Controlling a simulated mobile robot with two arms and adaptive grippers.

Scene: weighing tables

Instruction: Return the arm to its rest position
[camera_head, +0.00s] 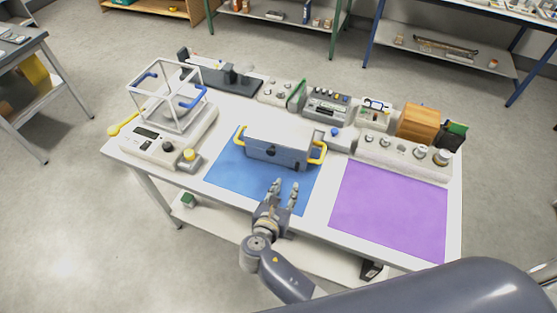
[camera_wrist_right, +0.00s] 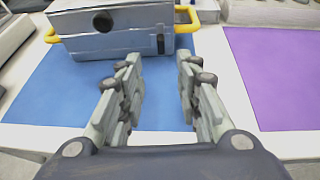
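My right gripper (camera_head: 283,193) is open and empty over the front edge of the blue mat (camera_head: 225,167). The case also shows in the right wrist view (camera_wrist_right: 120,40). My left gripper is not in view.
A balance (camera_head: 160,145) with a clear-framed shield stands at the left of the white table. A purple mat (camera_head: 390,210) lies bare at the right. Along the back stand a weight set (camera_head: 405,158), a wooden block (camera_head: 417,122) and several instruments. A lower shelf (camera_head: 225,220) runs underneath.

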